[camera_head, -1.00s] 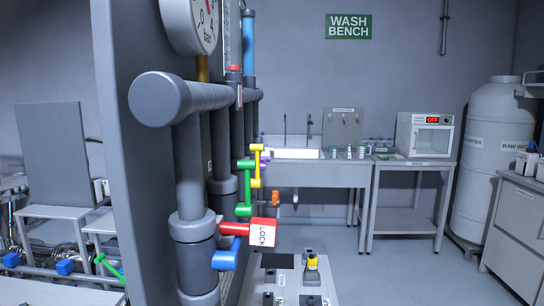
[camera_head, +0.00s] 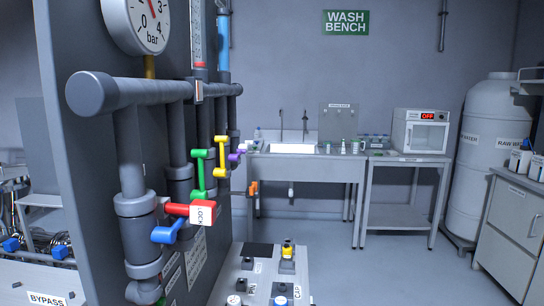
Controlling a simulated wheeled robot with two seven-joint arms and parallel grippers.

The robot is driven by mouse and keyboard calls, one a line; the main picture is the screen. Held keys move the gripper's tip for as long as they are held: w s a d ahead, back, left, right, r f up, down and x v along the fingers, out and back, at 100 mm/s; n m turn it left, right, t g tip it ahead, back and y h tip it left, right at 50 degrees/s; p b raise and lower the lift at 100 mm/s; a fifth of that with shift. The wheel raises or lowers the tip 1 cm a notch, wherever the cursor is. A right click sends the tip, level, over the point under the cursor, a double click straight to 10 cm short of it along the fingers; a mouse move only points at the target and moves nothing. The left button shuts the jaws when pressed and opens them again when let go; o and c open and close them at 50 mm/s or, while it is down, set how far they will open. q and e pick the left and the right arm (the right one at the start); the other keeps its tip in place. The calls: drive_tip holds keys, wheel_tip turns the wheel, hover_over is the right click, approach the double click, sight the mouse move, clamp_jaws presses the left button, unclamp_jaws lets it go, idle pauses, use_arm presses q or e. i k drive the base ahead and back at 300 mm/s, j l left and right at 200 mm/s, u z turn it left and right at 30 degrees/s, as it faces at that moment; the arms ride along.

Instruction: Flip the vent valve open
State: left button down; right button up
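A grey pipe panel (camera_head: 95,195) stands at the left with several coloured valve handles. A red handle (camera_head: 176,209) carries a white-faced red block marked LOCK (camera_head: 203,212). A blue handle (camera_head: 170,231) sits just below it. No readable label shows which of these is the vent valve. Neither of my grippers is in view.
A low grey stand (camera_head: 232,268) with labelled fittings, one topped yellow (camera_head: 287,249), is at the bottom centre. A pressure gauge (camera_head: 141,20) tops the panel. A sink bench (camera_head: 300,170), oven cart (camera_head: 405,210) and tank (camera_head: 485,150) stand behind. Floor at right centre is clear.

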sight(247, 142)
drive_tip(key=i+l+u, duration=0.2)
drive_tip(key=l, duration=1.75)
drive_tip(key=i+l+u, duration=0.2)
drive_tip(key=i+l, duration=0.95)
drive_tip(key=i+j+u, duration=0.1)
drive_tip(key=i, duration=1.1)
